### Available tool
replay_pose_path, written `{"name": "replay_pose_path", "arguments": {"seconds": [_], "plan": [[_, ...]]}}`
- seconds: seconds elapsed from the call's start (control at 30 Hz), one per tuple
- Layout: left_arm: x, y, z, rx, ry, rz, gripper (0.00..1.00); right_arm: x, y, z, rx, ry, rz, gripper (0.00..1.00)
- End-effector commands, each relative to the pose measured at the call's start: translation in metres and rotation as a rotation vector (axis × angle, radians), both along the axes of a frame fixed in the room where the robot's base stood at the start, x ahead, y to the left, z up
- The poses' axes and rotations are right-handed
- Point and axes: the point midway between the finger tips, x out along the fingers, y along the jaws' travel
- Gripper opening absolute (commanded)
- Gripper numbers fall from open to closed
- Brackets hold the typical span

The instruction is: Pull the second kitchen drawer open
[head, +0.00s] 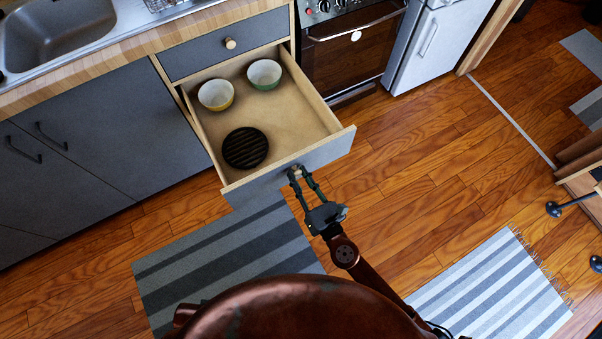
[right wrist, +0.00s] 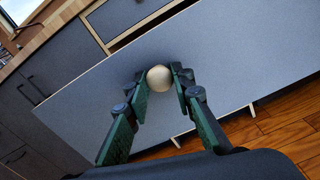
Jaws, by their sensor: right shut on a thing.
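The second kitchen drawer (head: 318,159) is pulled well out from the grey cabinet, below a shut top drawer (head: 195,50). Its grey front also fills much of the right wrist view (right wrist: 230,60). My right gripper (head: 297,172) is shut on the drawer's round pale knob (right wrist: 159,78), with one finger on each side of it. Inside the drawer are a yellow bowl (head: 216,95), a green bowl (head: 264,74) and a round black ridged object (head: 245,148). My left gripper is not in view.
An oven (head: 350,50) and a white fridge (head: 435,45) stand right of the drawer. A sink (head: 60,30) is at the upper left. Striped rugs (head: 220,260) (head: 500,290) lie on the wooden floor. Clear floor (head: 430,170) extends right of the drawer.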

Motion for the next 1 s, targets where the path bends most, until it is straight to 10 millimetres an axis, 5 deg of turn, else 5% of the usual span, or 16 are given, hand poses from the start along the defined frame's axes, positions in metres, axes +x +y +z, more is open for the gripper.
{"name": "replay_pose_path", "arguments": {"seconds": [0.13,0.17,0.4,0.77,1.0], "plan": [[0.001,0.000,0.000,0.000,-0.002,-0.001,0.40,0.000,0.000,0.000,0.000,0.000,0.001,0.00],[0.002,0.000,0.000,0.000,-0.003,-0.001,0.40,0.000,0.000,0.000,0.000,0.000,0.001,0.23],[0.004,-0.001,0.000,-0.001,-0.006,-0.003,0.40,0.000,0.000,0.000,-0.001,0.000,-0.001,0.39],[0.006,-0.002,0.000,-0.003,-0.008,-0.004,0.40,-0.004,-0.003,-0.001,-0.002,0.000,-0.001,0.41],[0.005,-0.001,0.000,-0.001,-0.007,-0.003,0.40,-0.037,-0.022,-0.002,-0.006,0.001,0.000,0.41]]}}
